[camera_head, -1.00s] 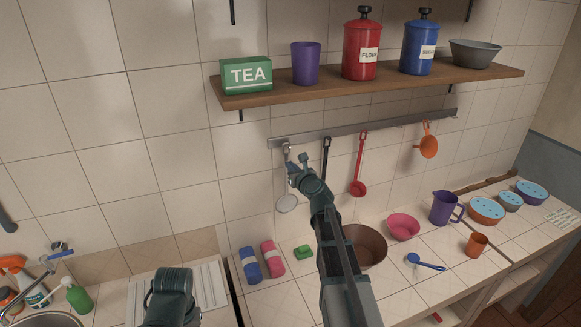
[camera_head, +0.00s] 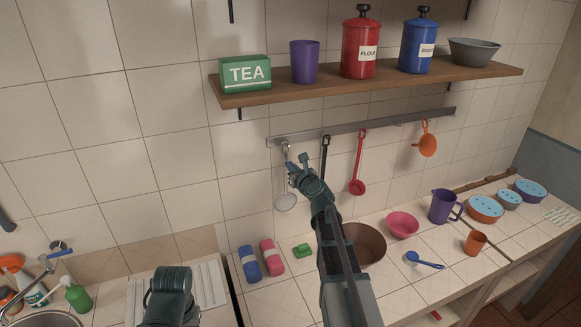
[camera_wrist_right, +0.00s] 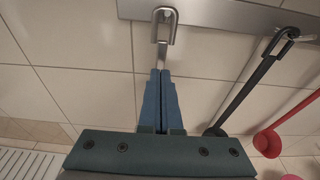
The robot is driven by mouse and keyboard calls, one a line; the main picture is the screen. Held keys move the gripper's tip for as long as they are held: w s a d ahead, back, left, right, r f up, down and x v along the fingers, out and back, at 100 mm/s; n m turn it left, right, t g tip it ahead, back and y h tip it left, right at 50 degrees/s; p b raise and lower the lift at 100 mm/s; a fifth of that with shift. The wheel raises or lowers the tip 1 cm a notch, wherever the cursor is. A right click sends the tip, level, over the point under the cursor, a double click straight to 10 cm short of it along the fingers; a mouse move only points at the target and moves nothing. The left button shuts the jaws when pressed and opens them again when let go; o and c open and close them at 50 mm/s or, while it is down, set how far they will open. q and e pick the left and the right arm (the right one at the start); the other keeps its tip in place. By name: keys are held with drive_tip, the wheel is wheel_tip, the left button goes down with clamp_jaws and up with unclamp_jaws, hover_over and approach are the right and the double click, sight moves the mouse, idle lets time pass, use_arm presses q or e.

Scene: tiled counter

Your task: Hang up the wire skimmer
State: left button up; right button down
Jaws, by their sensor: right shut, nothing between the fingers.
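The wire skimmer (camera_head: 285,201) hangs upright against the tiled wall, at the left end of the metal rail (camera_head: 340,131). In the right wrist view its looped handle top (camera_wrist_right: 165,25) is over a hook on the rail. My right gripper (camera_head: 295,165) is just in front of and beside the skimmer's handle, below the hook. Its fingers (camera_wrist_right: 161,75) are shut with nothing between them. They hide the lower handle in the wrist view, and I cannot tell whether they touch it.
A black-handled utensil (camera_head: 325,160), a red ladle (camera_head: 358,187) and an orange strainer (camera_head: 427,145) hang to the right. A wooden shelf (camera_head: 380,82) with canisters is above. Below, a brown bowl (camera_head: 376,244) and a pink bowl (camera_head: 403,225) stand on the counter.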

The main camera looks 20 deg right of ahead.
drive_tip(key=shift+s, duration=0.7)
idle(0.9)
drive_tip(key=shift+s+a, duration=0.15)
drive_tip(key=shift+s, duration=2.25)
drive_tip(key=s, duration=0.4)
drive_tip(key=shift+a, duration=0.1)
drive_tip(key=shift+w, duration=0.15)
idle(0.8)
drive_tip(key=w, duration=0.6)
idle(0.4)
drive_tip(key=shift+w+d, duration=0.2)
drive_tip(key=shift+w, duration=0.9)
idle(0.4)
